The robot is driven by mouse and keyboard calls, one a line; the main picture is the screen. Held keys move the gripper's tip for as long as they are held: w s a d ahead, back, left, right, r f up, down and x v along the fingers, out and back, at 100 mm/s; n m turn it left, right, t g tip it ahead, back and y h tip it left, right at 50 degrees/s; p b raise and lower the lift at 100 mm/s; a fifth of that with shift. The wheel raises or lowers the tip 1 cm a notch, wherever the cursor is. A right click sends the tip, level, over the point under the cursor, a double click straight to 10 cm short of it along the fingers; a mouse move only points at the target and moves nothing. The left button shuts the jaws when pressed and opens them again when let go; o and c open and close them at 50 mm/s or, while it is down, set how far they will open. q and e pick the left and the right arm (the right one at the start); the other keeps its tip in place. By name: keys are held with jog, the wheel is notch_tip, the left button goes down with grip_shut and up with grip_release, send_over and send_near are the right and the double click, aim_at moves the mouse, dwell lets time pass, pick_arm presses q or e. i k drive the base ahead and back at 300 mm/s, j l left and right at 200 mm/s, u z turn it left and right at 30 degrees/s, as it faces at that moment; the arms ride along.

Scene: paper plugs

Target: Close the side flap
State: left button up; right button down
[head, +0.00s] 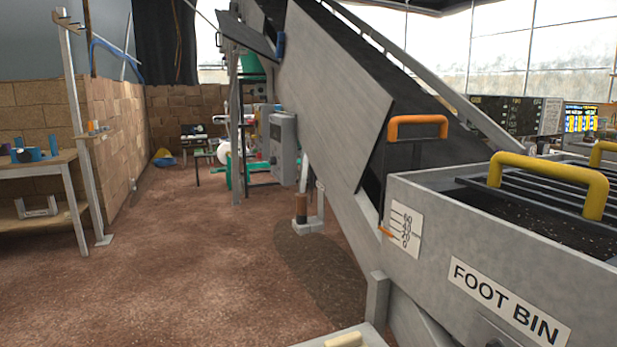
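A grey flap-like panel (245,34) sticks out from the side of the inclined conveyor (335,95) at the upper middle. A blue handle (280,43) shows at its right end. Lower down, an orange handle (418,125) tops a thin upright plate beside the conveyor's foot, and a dark gap (372,185) shows next to it. I cannot tell for sure which of these is the side flap. Neither of my grippers is in view.
The grey foot bin (455,240) with yellow handles (548,180) and dark contents fills the right. A workbench (40,165) and a block wall (115,130) stand at left. A grey control box (283,148) is mid-scene. The brown floor (190,260) is open at centre-left.

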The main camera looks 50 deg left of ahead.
aim_at(240, 33)
jog(key=k+j+u, duration=0.15)
jog(key=j, duration=0.65)
jog(key=j+u, duration=0.15)
jog(key=j, duration=0.65)
jog(key=j+u, duration=0.1)
jog(key=j, duration=0.7)
jog(key=j+u, duration=0.15)
jog(key=j, duration=0.65)
jog(key=j+u, duration=0.15)
jog(key=j, duration=0.65)
jog(key=i+j+u, duration=0.15)
jog(key=j, duration=0.65)
jog(key=z, duration=0.5)
jog(key=i+j, duration=0.05)
